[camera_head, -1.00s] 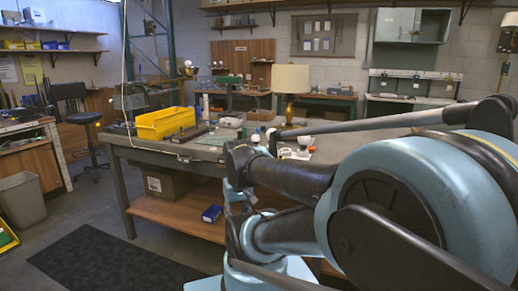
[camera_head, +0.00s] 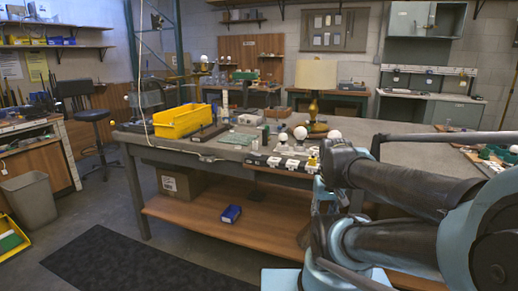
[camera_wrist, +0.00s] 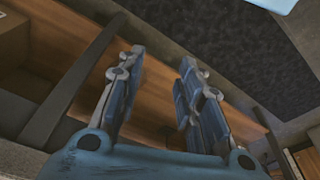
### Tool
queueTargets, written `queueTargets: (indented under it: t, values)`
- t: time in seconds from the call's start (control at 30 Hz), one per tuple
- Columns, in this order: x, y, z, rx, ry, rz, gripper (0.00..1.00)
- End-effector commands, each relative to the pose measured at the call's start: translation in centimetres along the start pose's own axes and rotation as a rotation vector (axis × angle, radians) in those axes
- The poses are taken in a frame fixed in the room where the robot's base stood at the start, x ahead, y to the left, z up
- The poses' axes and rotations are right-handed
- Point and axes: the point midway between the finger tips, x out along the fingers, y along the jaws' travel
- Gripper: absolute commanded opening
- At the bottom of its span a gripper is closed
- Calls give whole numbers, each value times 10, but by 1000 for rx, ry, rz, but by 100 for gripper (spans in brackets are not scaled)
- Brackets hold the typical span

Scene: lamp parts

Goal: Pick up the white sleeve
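I cannot tell for sure which thing is the white sleeve. A narrow, pale upright cylinder (camera_head: 225,99) stands on the workbench, right of the yellow bin, and may be it. Small white parts (camera_head: 283,149) and white round bulbs (camera_head: 300,133) are grouped near the bench's front edge, too small to tell apart. My gripper (camera_wrist: 158,72) is open and empty in the wrist view, with its two blue fingers apart. It points down past the bench toward its wooden lower shelf (camera_wrist: 165,88) and the dark floor mat. No white sleeve shows in the wrist view.
The grey workbench (camera_head: 362,150) carries a yellow bin (camera_head: 180,121) and a lamp with a beige shade (camera_head: 316,74). A cardboard box (camera_head: 180,182) and a blue box (camera_head: 231,214) lie on its lower shelf. The floor mat (camera_head: 125,262) in front is clear.

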Motion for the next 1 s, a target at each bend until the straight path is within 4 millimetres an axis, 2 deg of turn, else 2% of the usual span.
queueTargets:
  t: [0.1,0.13,0.23,0.37,0.47,0.67,1.0]
  values:
    - [0,0,0,0,0,0,36]
    - [0,0,0,0,0,0,42]
    - [-10,-1,4,-7,13,-2,44]
    - [-26,-6,-18,-43,22,-14,44]
    - [-48,-12,-47,-93,35,-29,44]
    - [-95,-35,-118,-210,66,-66,44]
    - [-156,-88,-240,-406,122,-125,44]
